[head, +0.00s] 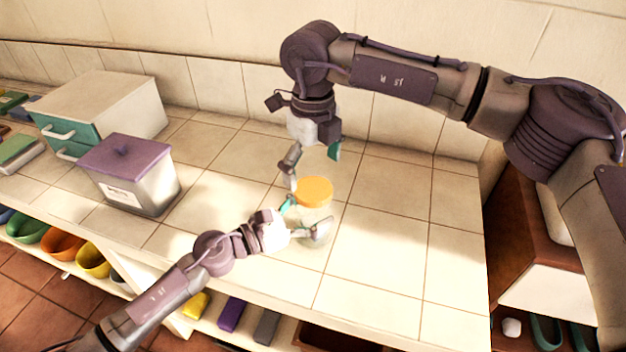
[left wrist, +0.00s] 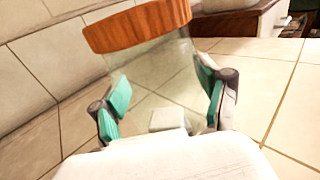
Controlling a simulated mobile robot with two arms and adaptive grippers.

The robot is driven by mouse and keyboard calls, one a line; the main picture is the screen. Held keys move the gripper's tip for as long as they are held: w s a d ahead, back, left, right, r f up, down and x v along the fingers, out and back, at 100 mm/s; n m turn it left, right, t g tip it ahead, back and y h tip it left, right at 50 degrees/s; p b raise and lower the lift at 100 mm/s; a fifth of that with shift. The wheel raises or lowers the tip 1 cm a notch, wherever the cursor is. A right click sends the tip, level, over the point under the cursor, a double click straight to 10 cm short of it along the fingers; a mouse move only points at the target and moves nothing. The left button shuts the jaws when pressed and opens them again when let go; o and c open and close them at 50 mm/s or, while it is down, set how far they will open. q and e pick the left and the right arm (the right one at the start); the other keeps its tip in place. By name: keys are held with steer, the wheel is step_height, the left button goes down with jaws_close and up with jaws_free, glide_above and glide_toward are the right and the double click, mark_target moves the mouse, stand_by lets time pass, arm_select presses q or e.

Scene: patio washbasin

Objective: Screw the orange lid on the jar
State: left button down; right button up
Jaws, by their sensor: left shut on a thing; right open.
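The glass jar (head: 316,220) stands on the tiled counter with the orange lid (head: 315,190) on its mouth. In the left wrist view the clear jar (left wrist: 155,72) shows with the lid (left wrist: 138,25) on top; I cannot tell how tightly it sits. My left gripper (head: 303,225) is shut on the jar's body from the lower left, with its teal pads (left wrist: 165,104) on either side of the glass. My right gripper (head: 313,161) is open and empty above the lid, pointing down, apart from it.
A white canister with a purple lid (head: 125,155) and a drawer box with teal fronts (head: 100,105) stand on the left of the counter. The counter right of the jar is clear, ending at a right edge.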

step_height(320, 180, up, 8)
stand_by(0.4)
arm_select(q)
jaws_free()
arm_select(e)
steer(key=shift+f, duration=0.1)
arm_select(q)
steer(key=v, duration=1.2)
steer(key=shift+f, duration=0.1)
